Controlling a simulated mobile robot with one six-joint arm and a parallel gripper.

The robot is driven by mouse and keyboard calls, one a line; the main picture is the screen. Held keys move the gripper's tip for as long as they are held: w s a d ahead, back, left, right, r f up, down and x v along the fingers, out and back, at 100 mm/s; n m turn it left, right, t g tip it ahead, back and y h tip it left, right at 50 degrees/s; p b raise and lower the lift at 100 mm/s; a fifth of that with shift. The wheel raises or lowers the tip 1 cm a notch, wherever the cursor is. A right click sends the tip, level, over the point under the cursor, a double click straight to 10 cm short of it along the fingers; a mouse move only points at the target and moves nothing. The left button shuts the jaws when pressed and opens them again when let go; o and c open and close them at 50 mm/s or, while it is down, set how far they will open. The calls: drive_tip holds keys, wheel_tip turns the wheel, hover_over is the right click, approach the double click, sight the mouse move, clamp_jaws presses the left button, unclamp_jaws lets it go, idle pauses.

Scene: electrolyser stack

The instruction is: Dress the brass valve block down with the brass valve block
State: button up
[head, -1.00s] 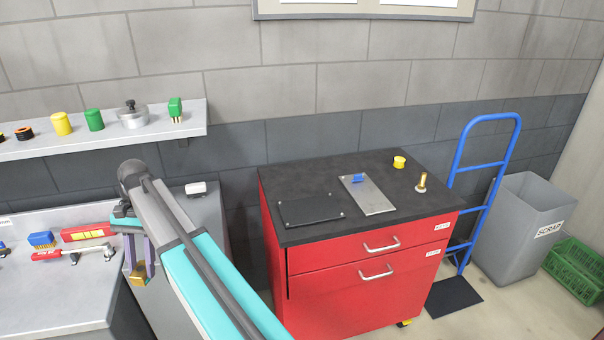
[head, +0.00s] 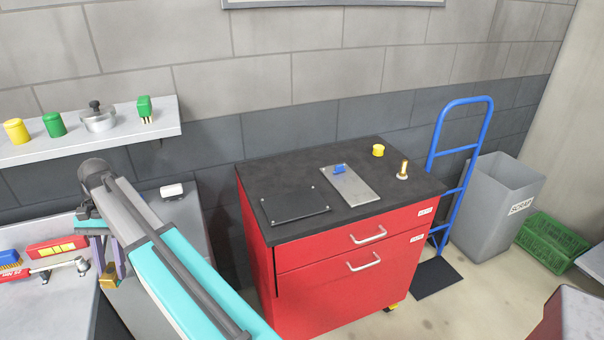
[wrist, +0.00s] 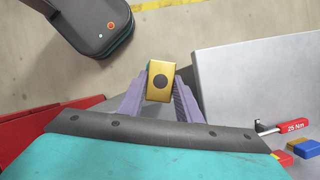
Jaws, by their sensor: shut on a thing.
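A brass valve block (wrist: 161,82) with a dark round hole in its face sits between the two purple fingers of my gripper (wrist: 160,95) in the wrist view. My gripper is shut on it. In the head view my gripper (head: 108,270) hangs at the lower left, with the gold block (head: 109,281) at its fingertips, beside the edge of the grey workbench and clear of the red cabinet. The arm partly hides the area behind it.
The red drawer cabinet (head: 345,290) has a black top with a dark plate (head: 296,205), a metal plate (head: 350,187) bearing a blue piece, a yellow cap (head: 378,151) and a brass fitting (head: 403,170). A blue hand truck (head: 457,150) and scrap bin (head: 500,215) stand right. A torque wrench (wrist: 280,129) lies on the bench.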

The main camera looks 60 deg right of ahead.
drive_tip(key=s+d+r+m+t+p, duration=0.2)
drive_tip(key=d+m+p, duration=0.3)
drive_tip(key=d, duration=1)
drive_tip(key=s+d+r+m+t+p, duration=0.25)
drive_tip(key=d+m, duration=0.45)
drive_tip(key=d, duration=0.8)
drive_tip(key=s+d+r+m+t+h+p, duration=0.1)
drive_tip(key=s+d+m+p, duration=0.2)
drive_tip(key=s+d, duration=0.6)
drive_tip(key=s+d+r+m+t+h+p, duration=0.1)
drive_tip(key=s+d+m+p, duration=0.3)
drive_tip(key=d, duration=1.2)
drive_tip(key=s+r+m, duration=0.1)
drive_tip(key=s+m, duration=0.3)
drive_tip(key=s, duration=0.1)
drive_tip(key=shift+d+t+h, duration=0.3)
drive_tip(key=shift+t, duration=0.05)
